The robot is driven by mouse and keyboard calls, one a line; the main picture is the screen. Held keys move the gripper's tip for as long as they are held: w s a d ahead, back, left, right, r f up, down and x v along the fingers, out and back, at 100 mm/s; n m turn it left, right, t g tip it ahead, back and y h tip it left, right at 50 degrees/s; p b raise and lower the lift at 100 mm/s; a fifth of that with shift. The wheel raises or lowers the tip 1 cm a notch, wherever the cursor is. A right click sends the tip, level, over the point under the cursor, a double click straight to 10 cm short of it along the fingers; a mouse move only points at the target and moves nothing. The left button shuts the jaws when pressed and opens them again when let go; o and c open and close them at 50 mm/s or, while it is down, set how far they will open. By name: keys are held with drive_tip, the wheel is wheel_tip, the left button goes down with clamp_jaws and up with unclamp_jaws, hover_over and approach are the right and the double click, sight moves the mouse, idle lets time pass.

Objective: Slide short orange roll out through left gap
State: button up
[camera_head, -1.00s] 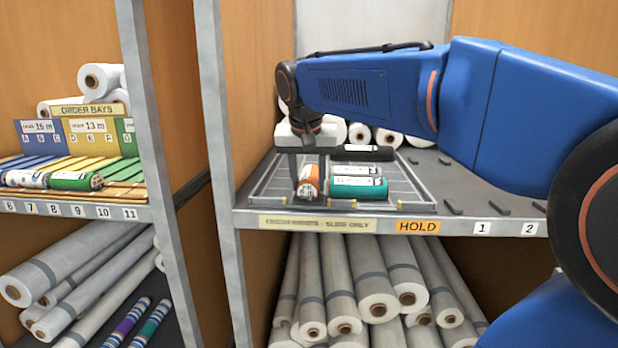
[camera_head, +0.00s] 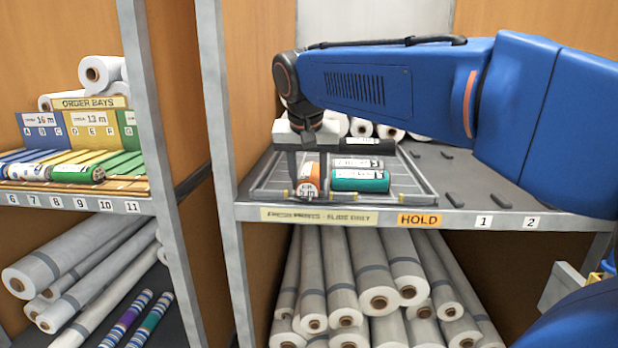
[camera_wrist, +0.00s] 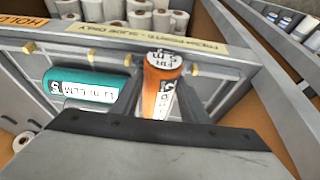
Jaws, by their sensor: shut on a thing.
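The short orange roll (camera_head: 308,184) stands out at the front left of the wire tray (camera_head: 410,187) on the right shelf, its labelled end facing me. My gripper (camera_head: 308,178) reaches down from above and is shut on it. In the wrist view the orange roll (camera_wrist: 160,90) lies between the two fingers, its printed white end toward the shelf's front edge. A teal roll (camera_head: 358,181) lies just right of it, apart from the fingers in the wrist view (camera_wrist: 80,82). A white roll and a black roll (camera_head: 368,146) lie behind. Gold tabs line the tray's front edge.
The shelf front carries a "SLIDE ONLY" strip (camera_head: 318,216) and an orange HOLD label (camera_head: 418,219). A grey post (camera_head: 225,150) stands left of the tray. Order bays (camera_head: 95,170) with several rolls are further left. Large white rolls (camera_head: 350,285) lie below.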

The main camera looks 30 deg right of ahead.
drive_tip(key=shift+s+a, duration=0.3)
drive_tip(key=shift+s, duration=0.15)
drive_tip(key=o, duration=1.1)
drive_tip(key=shift+o, duration=0.2)
drive_tip(key=shift+r, duration=0.15)
drive_tip(key=v, duration=1.7)
drive_tip(key=shift+s+a, duration=0.1)
drive_tip(key=shift+s, duration=0.1)
